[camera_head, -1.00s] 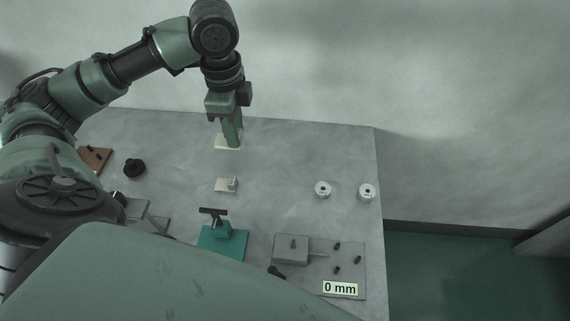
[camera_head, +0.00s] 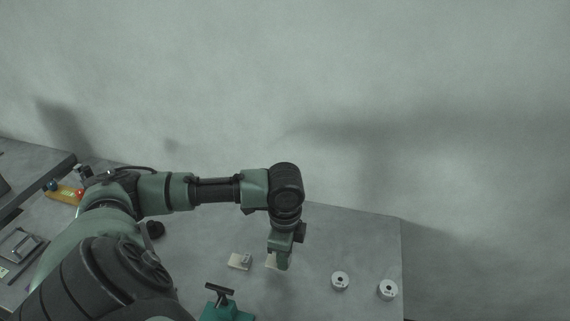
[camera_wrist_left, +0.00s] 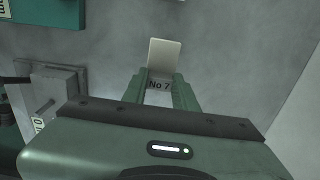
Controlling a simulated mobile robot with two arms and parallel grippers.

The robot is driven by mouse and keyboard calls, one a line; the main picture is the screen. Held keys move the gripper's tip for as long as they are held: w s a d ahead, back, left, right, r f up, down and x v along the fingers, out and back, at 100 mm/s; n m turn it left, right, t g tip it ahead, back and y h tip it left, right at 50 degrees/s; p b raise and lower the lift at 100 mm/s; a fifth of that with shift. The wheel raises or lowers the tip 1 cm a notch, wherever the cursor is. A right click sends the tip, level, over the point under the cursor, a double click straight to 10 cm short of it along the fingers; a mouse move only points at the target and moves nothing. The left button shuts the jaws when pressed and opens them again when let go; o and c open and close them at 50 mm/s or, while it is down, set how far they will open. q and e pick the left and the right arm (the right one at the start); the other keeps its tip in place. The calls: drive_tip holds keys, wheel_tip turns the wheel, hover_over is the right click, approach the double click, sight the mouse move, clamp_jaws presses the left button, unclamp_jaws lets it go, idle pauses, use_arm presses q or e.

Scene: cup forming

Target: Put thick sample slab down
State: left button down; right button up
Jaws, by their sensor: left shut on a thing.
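My left gripper (camera_head: 282,266) is shut on a pale cream slab, which I take as the thick sample slab (camera_head: 270,261). In the left wrist view the slab (camera_wrist_left: 164,54) sticks out beyond the fingertips (camera_wrist_left: 162,88). A "No 7" marking shows between the fingers. The slab is over the grey table; I cannot tell whether it touches the top. A second cream piece (camera_head: 237,262) with a small block on it lies just left of the gripper. My right gripper is not in view.
Two white discs (camera_head: 340,281) (camera_head: 388,290) stand to the right. A teal stand with a black T-handle (camera_head: 219,291) is in front. In the wrist view a grey fixture (camera_wrist_left: 62,88) is at left. The table (camera_head: 325,237) around the slab looks clear.

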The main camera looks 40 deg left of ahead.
use_arm(q)
drive_tip(key=shift+f, duration=2.3)
drive_tip(key=shift+f, duration=0.1)
drive_tip(key=c, duration=1.1)
unclamp_jaws()
wheel_tip(320, 180, up, 12)
drive_tip(key=shift+r, duration=0.15)
